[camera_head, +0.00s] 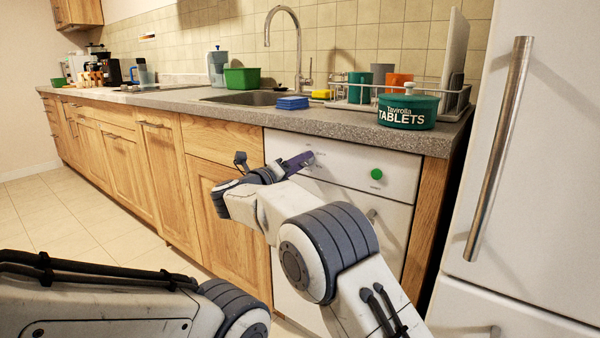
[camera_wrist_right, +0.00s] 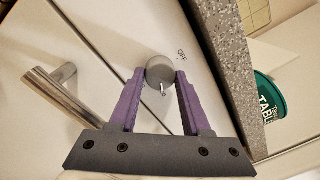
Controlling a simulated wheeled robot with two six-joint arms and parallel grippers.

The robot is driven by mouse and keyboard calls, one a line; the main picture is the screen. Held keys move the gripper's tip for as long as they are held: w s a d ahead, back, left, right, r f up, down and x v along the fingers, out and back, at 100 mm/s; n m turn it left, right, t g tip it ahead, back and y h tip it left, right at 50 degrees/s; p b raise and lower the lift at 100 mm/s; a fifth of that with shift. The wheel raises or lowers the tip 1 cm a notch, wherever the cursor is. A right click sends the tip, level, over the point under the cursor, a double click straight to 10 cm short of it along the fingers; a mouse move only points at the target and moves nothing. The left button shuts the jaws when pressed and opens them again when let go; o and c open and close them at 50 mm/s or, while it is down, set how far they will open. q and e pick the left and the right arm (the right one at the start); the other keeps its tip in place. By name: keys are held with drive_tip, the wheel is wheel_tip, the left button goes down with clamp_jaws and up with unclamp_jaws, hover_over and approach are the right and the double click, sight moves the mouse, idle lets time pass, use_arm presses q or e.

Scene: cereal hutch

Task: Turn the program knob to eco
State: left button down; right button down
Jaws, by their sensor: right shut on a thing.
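The round grey program knob (camera_wrist_right: 158,66) sits on the white appliance front (camera_head: 340,165) under the counter. In the right wrist view its small metallic pointer sticks out toward my gripper's palm, and the printed word OFF is beside the knob, to its upper right. My right gripper (camera_wrist_right: 160,76) has its two purple fingers on either side of the knob, shut on it. In the head view this gripper (camera_head: 297,162) reaches the panel's upper left, and the knob is mostly hidden there. I cannot make out an eco mark. My left gripper is out of view.
A green round button (camera_head: 376,174) is right of the knob on the panel. A metal handle (camera_wrist_right: 50,92) is close to my right gripper. A fridge (camera_head: 545,170) stands at right.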

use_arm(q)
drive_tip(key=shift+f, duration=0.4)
use_arm(e)
drive_tip(key=shift+m, duration=0.4)
drive_tip(key=shift+c, duration=1.8)
unclamp_jaws()
